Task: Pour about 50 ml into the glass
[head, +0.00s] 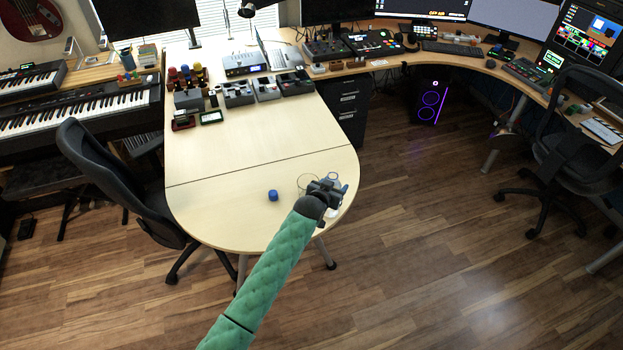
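A clear glass (306,182) stands on the pale wooden table near its rounded end, partly hidden by my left gripper. A clear, bottle-like object (333,176) shows just behind and beside the gripper, mostly hidden. A small blue cap (273,195) sits on the table left of the glass. My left gripper (334,188) is at the bottle-like object, just right of the glass. Whether its fingers are shut on the object or only around it is too small to tell. My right gripper is not in view.
The table (225,215) is clear left of the cap, with several small devices (240,92) at its far end. An office chair (115,185) stands close to its left side. Wooden floor (430,220) lies open to the right.

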